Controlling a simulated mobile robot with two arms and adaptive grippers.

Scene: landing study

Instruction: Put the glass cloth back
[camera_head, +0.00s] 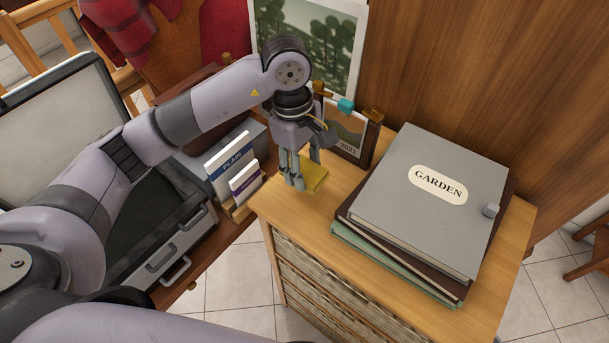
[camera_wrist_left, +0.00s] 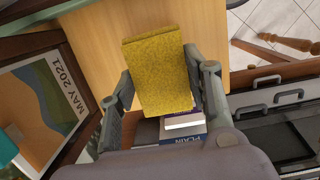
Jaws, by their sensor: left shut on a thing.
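The glass cloth (camera_head: 316,178) is a small, folded yellow piece. In the head view it shows at my left gripper's fingertips, over the near left part of the wooden cabinet top. My left gripper (camera_head: 301,180) points down and is shut on the cloth. In the left wrist view the yellow cloth (camera_wrist_left: 158,70) sits between the two fingers of the left gripper (camera_wrist_left: 160,82), with the wooden top behind it. I cannot tell whether the cloth touches the top. My right gripper is not in view.
A stack of albums, the grey "GARDEN" one (camera_head: 420,215) uppermost, fills the right of the cabinet top (camera_head: 290,212). A framed calendar (camera_head: 349,135) stands behind the gripper. Left and lower are "PLAIN" cards (camera_head: 230,165) and an open dark case (camera_head: 145,220).

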